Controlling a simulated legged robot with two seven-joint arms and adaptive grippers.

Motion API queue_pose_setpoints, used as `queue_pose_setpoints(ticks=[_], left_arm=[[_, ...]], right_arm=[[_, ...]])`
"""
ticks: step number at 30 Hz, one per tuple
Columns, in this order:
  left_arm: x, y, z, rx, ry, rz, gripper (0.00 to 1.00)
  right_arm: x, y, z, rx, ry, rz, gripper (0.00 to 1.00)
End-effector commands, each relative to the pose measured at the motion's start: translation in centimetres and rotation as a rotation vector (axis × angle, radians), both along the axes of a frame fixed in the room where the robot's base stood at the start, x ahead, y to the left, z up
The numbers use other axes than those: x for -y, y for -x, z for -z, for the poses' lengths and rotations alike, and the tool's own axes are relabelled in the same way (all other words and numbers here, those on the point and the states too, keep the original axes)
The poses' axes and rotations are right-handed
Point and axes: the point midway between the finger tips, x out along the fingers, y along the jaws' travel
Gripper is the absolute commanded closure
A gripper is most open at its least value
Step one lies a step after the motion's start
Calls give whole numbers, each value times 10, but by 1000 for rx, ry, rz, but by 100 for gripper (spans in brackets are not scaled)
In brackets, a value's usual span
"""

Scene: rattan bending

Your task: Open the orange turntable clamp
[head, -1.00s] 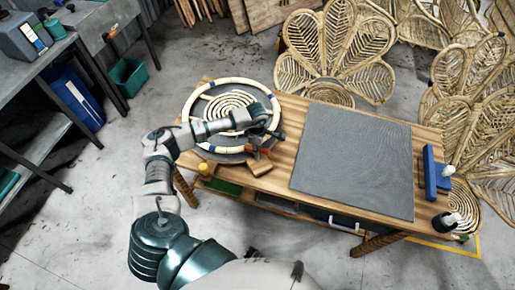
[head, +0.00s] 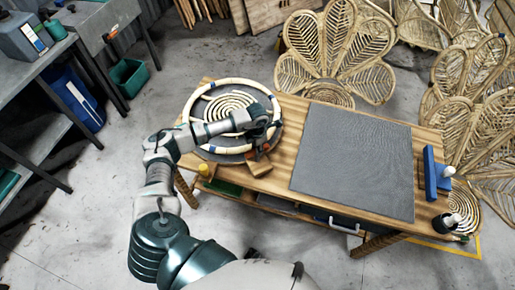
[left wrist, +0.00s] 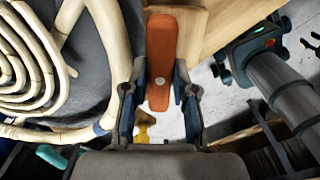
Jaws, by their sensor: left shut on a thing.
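The orange turntable clamp (left wrist: 161,45) shows in the left wrist view as a long orange lever with a round pin, over a wooden block. In the head view only a small orange part of the clamp (head: 267,147) shows; my gripper hides the rest. My left gripper (left wrist: 160,88) has one finger on each side of the lever and is shut on it. In the head view my left gripper (head: 266,132) is at the turntable's front right edge. The round turntable (head: 213,145) carries a rattan ring (head: 189,104) and a rattan spiral (head: 229,101). My right gripper is not in view.
The wooden workbench (head: 300,118) bears a grey mat (head: 350,160), a blue tool (head: 431,172) and a dark bottle (head: 445,223) at its right. A yellow object (head: 203,170) is at its front left. Rattan panels (head: 337,60) stand behind it.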

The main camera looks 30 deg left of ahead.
Motion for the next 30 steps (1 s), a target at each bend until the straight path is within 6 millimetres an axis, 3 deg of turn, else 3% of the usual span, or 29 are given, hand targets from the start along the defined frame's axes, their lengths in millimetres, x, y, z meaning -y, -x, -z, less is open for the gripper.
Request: queue_pose_setpoints(ticks=[18,19,21,30], left_arm=[[-2,-1,-1,2,-3,-43,100],[-2,-1,-1,2,-3,-42,66],[-2,-1,-1,2,-3,-42,48],[0,0,-1,1,0,-38,48]], right_arm=[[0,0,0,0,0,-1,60],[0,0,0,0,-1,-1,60],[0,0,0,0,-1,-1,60],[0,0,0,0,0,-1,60]])
